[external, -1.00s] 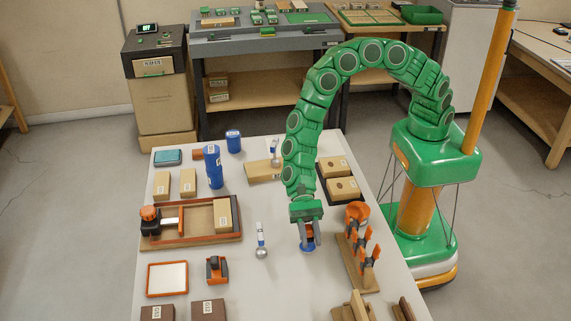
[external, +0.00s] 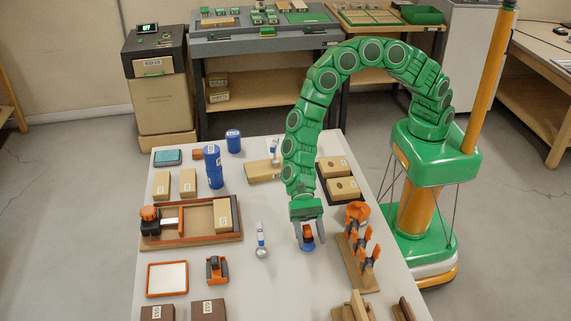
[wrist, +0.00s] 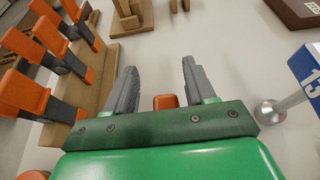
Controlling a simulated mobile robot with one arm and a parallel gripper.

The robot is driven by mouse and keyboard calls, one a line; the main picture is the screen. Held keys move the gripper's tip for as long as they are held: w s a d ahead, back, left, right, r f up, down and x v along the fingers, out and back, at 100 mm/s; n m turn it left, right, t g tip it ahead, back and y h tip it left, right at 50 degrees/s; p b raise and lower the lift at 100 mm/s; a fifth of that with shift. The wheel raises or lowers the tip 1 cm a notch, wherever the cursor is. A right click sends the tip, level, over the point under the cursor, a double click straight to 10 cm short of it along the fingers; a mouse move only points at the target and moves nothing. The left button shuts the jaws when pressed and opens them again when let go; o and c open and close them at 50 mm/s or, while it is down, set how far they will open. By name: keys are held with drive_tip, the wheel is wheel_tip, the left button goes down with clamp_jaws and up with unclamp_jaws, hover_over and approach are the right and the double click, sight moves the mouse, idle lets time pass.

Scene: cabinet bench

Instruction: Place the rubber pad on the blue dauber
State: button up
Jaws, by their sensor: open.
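My gripper (external: 308,236) points down over the right part of the white table. It is open. A small piece with an orange top and a blue base (external: 308,246) stands below and between its fingers. In the wrist view an orange block (wrist: 165,101) shows between the two fingers, partly hidden by the palm. I cannot tell whether the fingers touch it. The blue base may be the blue dauber. I cannot clearly make out which thing is the rubber pad.
Further left are an orange-rimmed tray (external: 167,279) and a wooden tray (external: 190,238). A blue cylinder (external: 213,168) stands farther back.

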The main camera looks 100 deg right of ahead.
drive_tip(key=v, duration=1.1)
drive_tip(key=shift+d, duration=0.3)
drive_tip(key=shift+r, duration=0.1)
drive_tip(key=s+d+r+n+g+h, duration=0.25)
drive_tip(key=s+r+n, duration=0.25)
drive_tip(key=s+r, duration=0.3)
drive_tip(key=s+d+r+n+g+h, duration=0.1)
drive_tip(key=s+d+r+n, duration=0.4)
drive_tip(key=s, duration=0.4)
drive_tip(key=s+d+r+n+t+h, duration=0.1)
drive_tip(key=s+d+n+h, duration=0.3)
drive_tip(key=s+d, duration=0.8)
drive_tip(key=s+d+r+n+h, duration=0.4)
drive_tip(key=s+d+h, duration=0.2)
drive_tip(key=s+d, duration=0.6)
drive_tip(key=d, duration=0.2)
drive_tip(key=shift+d+r+t, duration=0.15)
drive_tip(key=shift+d+t, duration=0.15)
drive_tip(key=shift+t, duration=0.05)
